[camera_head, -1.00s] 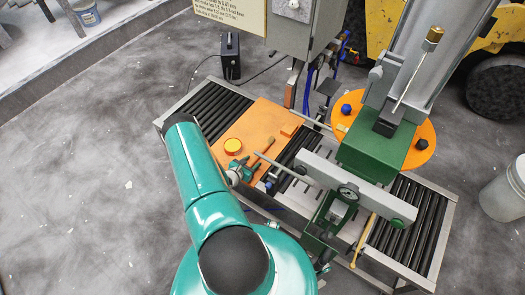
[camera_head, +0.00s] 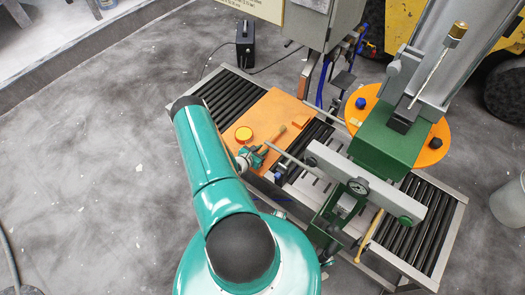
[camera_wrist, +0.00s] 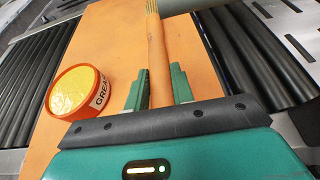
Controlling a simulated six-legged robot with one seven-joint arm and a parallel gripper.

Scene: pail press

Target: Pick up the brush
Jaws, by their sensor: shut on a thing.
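The brush shows a wooden handle (camera_wrist: 155,50) in the wrist view, running up between the green fingers of my gripper (camera_wrist: 158,80). My gripper is shut on this handle. In the head view the brush (camera_head: 275,134) is small, over the orange board (camera_head: 277,105), with my gripper (camera_head: 262,151) at its near end. The top end of the brush runs out of the wrist view, beside a grey rod. I cannot tell whether the brush touches the board or is just above it.
A grease tin (camera_wrist: 76,90) with a yellow top stands left of my gripper on the board. A long grey lever (camera_head: 288,152) of the press lies close on the right. Black rollers (camera_head: 226,95) flank the board. A green press head (camera_head: 383,147) stands further right.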

